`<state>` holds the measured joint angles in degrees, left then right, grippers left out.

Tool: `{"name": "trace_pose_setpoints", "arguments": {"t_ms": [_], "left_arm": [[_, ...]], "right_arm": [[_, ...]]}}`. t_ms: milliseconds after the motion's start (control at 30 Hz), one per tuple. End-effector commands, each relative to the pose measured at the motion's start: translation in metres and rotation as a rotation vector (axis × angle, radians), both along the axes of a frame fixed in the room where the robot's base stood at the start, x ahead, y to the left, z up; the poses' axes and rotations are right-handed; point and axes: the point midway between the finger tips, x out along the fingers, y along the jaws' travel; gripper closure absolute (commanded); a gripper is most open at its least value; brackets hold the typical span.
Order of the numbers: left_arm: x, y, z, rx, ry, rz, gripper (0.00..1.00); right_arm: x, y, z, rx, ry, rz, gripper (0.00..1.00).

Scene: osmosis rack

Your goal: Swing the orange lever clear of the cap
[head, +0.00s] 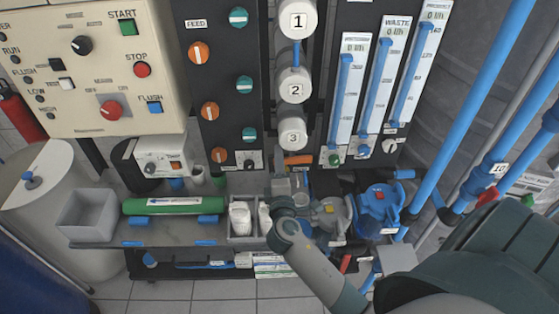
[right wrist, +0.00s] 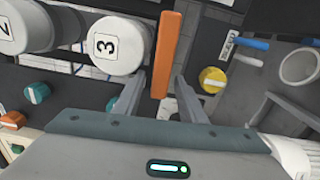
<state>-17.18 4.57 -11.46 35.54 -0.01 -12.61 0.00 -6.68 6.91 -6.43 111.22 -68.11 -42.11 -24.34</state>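The orange lever (head: 299,160) is a short bar just below the white end cap marked 3 (head: 292,135) in the head view. In the right wrist view the lever (right wrist: 165,50) stands upright in the picture, close to the right of cap 3 (right wrist: 120,45). My right gripper (right wrist: 160,88) is open, with one finger on each side of the lever's near end. Gaps show between the fingers and the lever, and I cannot see contact. In the head view my right wrist partly hides this gripper. My left gripper is not in view.
Caps 1 (head: 297,20) and 2 (head: 294,86) are stacked above. An orange and teal knob panel (head: 225,70) is to the left, flow meters (head: 385,85) to the right. A blue pump (head: 380,208) and blue pipes (head: 480,90) stand at the right.

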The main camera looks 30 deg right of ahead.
Motion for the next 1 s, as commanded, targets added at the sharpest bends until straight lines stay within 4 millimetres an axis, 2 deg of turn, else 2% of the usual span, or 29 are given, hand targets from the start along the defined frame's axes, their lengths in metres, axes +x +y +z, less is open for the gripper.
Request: {"name": "trace_pose_setpoints", "arguments": {"t_ms": [33, 200, 367, 633, 967, 1000], "left_arm": [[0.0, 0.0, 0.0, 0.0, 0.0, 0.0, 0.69], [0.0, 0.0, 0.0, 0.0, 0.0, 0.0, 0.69], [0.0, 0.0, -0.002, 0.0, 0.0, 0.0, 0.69], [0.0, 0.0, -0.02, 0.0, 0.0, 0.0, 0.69], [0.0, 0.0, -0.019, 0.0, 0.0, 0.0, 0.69], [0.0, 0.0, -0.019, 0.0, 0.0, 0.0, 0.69]], "right_arm": [[0.0, 0.0, 0.0, 0.0, 0.0, 0.0, 0.62], [0.0, 0.0, 0.0, 0.0, 0.0, 0.0, 1.0], [0.0, 0.0, -0.001, 0.011, -0.005, 0.0, 1.0], [-0.001, 0.0, 0.005, 0.184, -0.113, -0.002, 1.0], [-0.001, 0.0, 0.009, 0.219, -0.132, 0.0, 1.0], [-0.001, 0.0, 0.009, 0.219, -0.132, 0.0, 0.76]]}}
